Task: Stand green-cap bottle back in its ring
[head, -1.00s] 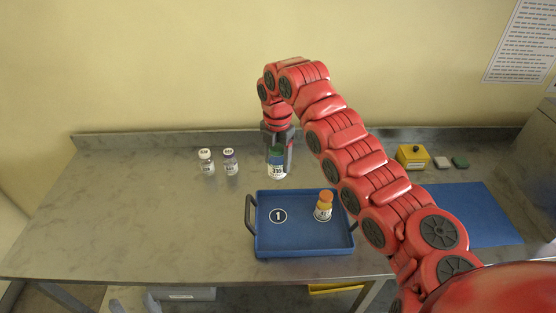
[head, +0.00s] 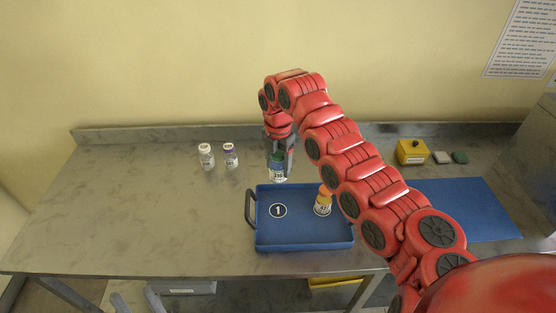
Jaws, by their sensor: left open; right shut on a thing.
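The green-cap bottle (head: 278,174) is upright in my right gripper (head: 279,158), which is shut on it from above. The bottle's base shows just behind the far edge of the blue tray (head: 300,243); I cannot tell its height above the bench. On the tray's left half is a round mark with a "1" (head: 278,210), with nothing standing on it. An orange-cap bottle (head: 323,207) stands on the tray's right half, its cap partly hidden by my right arm.
A yellow box (head: 411,152) and two small blocks sit at the back right. A blue mat (head: 470,210) lies right of the tray. The bench's left is clear.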

